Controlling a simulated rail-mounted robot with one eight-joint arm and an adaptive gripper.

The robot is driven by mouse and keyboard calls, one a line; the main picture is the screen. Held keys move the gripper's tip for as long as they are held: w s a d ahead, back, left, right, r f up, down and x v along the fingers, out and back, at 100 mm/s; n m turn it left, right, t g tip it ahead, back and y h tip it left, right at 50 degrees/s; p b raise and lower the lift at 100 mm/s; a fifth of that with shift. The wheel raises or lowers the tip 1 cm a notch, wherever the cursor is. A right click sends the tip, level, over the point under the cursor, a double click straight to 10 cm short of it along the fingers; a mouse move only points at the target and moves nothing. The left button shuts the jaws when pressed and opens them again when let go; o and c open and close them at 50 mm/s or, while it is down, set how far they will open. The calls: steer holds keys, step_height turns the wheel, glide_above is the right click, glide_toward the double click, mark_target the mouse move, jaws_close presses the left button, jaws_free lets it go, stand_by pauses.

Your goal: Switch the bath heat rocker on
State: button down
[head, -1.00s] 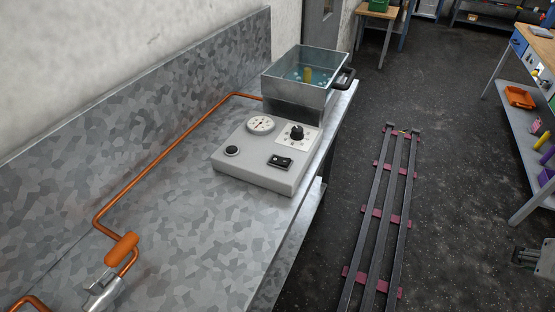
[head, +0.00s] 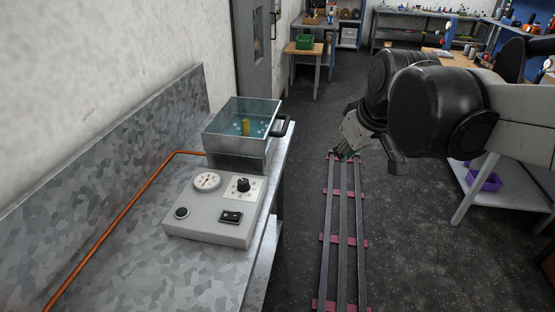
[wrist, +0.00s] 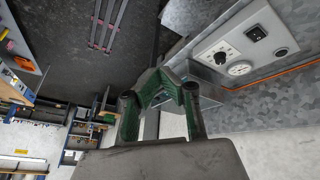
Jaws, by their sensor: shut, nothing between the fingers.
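The bath heat rocker looks to be the black rocker switch (head: 231,216) on the grey control box (head: 202,228); no label is readable. It sits at the front right of the box's top, and which way it is tipped is too small to tell. It also shows in the wrist view (wrist: 256,33) at the upper right. The box stands on the metal bench in front of the water bath (head: 232,135). My gripper (head: 347,151) is shut and empty, right of the bath and above the floor rails. Its green fingers (wrist: 153,80) meet in the wrist view, well apart from the rocker.
A dial gauge (head: 207,181), a black knob (head: 243,185) and a round black button (head: 181,213) share the box top. The bath has a black handle (head: 281,126) on its right. A copper pipe (head: 118,225) runs along the bench. Floor rails (head: 343,235) lie right of the bench.

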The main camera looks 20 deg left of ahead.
steer(key=w+a+f+n+g+y+p, duration=0.15)
steer(key=a+n+p, duration=0.35)
steer(key=a, duration=1.8)
steer(key=n+g+h, duration=0.2)
steer(key=n+g, duration=0.2)
steer(key=n, duration=0.1)
glide_above(235, 216)
steer(key=d, duration=0.2)
steer(key=d+x, duration=0.1)
steer(key=x, duration=0.3)
steer(key=shift+w+f, duration=0.1)
steer(key=shift+f, duration=0.15)
steer(key=x, duration=1.2)
steer(key=shift+w+d+f+p, duration=0.2)
steer(key=shift+w+d+p, duration=0.1)
steer(key=shift+d, duration=0.05)
steer(key=shift+d+f, duration=0.15)
steer(key=shift+f, duration=0.7)
